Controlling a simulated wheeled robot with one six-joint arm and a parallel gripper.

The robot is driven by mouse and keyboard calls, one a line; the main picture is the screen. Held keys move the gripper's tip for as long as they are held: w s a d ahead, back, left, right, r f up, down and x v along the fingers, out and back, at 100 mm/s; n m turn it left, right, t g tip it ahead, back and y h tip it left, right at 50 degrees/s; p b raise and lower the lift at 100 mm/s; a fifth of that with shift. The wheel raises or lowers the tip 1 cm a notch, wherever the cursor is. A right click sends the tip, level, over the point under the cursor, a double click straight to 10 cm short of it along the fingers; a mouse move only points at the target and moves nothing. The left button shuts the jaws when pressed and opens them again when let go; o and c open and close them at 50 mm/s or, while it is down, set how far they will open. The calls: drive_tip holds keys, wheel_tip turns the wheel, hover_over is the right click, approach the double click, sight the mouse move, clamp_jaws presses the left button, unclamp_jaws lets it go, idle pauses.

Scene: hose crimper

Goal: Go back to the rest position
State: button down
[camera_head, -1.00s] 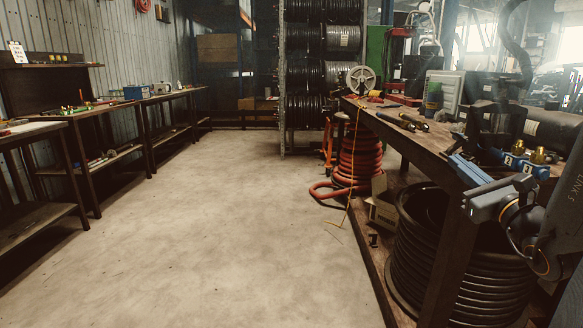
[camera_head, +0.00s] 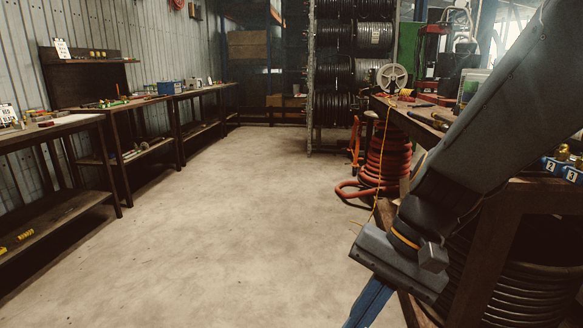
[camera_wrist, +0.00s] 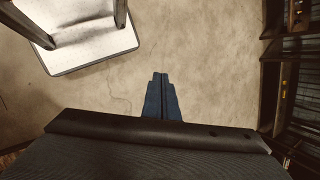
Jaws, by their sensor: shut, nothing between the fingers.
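My gripper (camera_head: 368,304) hangs at the lower right of the head view, in front of the workbench (camera_head: 540,197), with its blue fingers pointing down. The bottom of the frame cuts off their tips. In the wrist view my gripper (camera_wrist: 160,78) shows its two blue fingers pressed together over bare floor. It is shut and holds nothing. My arm hides part of the bench top and the space below it.
Open concrete floor (camera_head: 230,220) lies left of my gripper. Benches (camera_head: 60,126) line the left wall. A red hose coil (camera_head: 385,160) stands by the right workbench, and a hose rack (camera_head: 312,80) stands at the back. A black hose coil (camera_head: 515,285) sits under the workbench.

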drive_tip(key=d+r+n+t+h+p, duration=0.1)
drive_tip(key=d+r+n+h+p, duration=0.3)
drive_tip(key=d+p, duration=0.5)
wheel_tip(320, 180, up, 2)
drive_tip(key=h+p, duration=0.1)
drive_tip(key=p, duration=0.3)
drive_tip(key=shift+d+r+n, duration=0.15)
drive_tip(key=shift+r+n, duration=0.05)
drive_tip(key=shift+n, duration=0.2)
drive_tip(key=shift+w, duration=0.15)
idle(0.5)
